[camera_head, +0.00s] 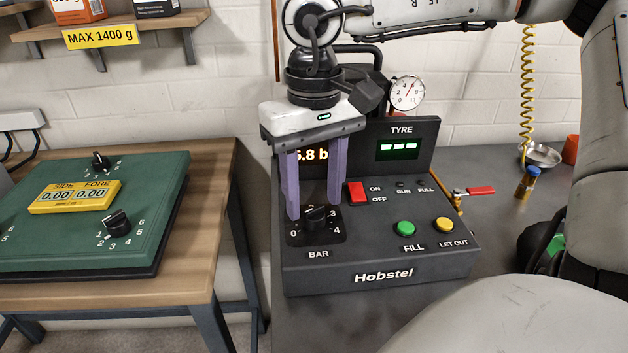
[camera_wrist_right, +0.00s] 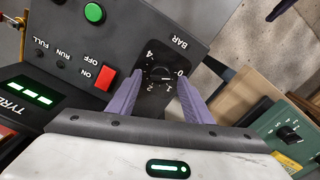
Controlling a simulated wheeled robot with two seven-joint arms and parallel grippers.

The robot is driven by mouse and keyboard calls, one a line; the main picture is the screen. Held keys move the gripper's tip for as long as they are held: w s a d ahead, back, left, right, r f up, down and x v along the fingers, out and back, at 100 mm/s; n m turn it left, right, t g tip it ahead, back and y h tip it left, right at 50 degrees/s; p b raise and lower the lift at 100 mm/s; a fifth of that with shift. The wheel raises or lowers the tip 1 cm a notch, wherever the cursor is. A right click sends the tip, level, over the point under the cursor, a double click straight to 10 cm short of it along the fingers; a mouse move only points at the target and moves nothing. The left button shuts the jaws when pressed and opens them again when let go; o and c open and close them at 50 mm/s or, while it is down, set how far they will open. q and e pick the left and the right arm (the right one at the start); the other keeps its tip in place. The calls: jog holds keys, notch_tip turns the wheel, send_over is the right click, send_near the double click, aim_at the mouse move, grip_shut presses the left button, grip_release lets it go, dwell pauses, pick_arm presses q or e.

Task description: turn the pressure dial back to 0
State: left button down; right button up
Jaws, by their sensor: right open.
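The pressure dial (camera_head: 316,218) is a black knob on a black plate marked 0 to 4, above the word BAR, on the dark Hobstel tyre inflator (camera_head: 388,250). I cannot tell for sure which number its pointer faces. My right gripper (camera_head: 314,209) points down over the dial, open, with one purple finger on each side of the knob. The wrist view shows the knob (camera_wrist_right: 160,75) between the fingertips (camera_wrist_right: 158,73); I cannot tell whether they touch it. The display (camera_head: 312,155) is partly hidden by the fingers and reads about 5.8.
The red switch (camera_head: 357,192), green FILL button (camera_head: 405,228) and yellow LET OUT button (camera_head: 444,225) lie right of the dial. A gauge (camera_head: 405,93) stands behind. A wooden table (camera_head: 210,215) with a green panel (camera_head: 60,240) stands at left.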

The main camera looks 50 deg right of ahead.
aim_at(315, 208)
notch_tip(315, 208, up, 8)
jog(key=p, duration=0.1)
dwell(0.7)
